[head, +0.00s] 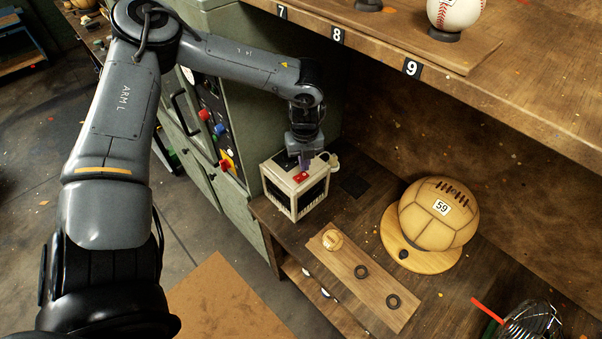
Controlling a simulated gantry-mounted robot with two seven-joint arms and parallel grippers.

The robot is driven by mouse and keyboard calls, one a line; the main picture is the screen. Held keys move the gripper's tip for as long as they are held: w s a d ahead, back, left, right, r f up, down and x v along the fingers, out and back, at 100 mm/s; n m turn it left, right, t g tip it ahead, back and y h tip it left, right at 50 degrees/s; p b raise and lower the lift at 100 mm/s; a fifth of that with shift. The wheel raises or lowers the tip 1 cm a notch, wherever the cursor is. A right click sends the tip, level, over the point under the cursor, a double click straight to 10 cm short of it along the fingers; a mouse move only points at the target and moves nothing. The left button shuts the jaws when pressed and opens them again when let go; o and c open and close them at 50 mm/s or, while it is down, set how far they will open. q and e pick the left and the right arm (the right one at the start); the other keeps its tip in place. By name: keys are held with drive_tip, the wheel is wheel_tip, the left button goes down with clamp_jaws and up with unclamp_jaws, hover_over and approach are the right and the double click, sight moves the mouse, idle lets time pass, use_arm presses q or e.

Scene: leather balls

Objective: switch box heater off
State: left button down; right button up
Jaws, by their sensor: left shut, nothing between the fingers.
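The box heater (296,194) is a cream box with dark grilles on its sides, standing on the wooden bench near the green cabinet. A small red switch (300,177) shows on its top. My left gripper (305,167) is shut and empty, pointing down right at the heater's top beside the red switch. I cannot tell whether its fingertips touch the switch. The gripper hides part of the heater's top. My right gripper is not in view.
A brown leather ball (436,214) marked 59 sits on a round wooden base. A plank (362,275) holds a small ball and two dark rings. A shelf (470,90) with numbered tags overhangs the bench. The green cabinet (232,150) has coloured knobs.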

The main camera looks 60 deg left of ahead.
sight(304, 174)
use_arm(q)
drive_tip(key=shift+r+p, duration=1.05)
drive_tip(key=shift+r, duration=1.15)
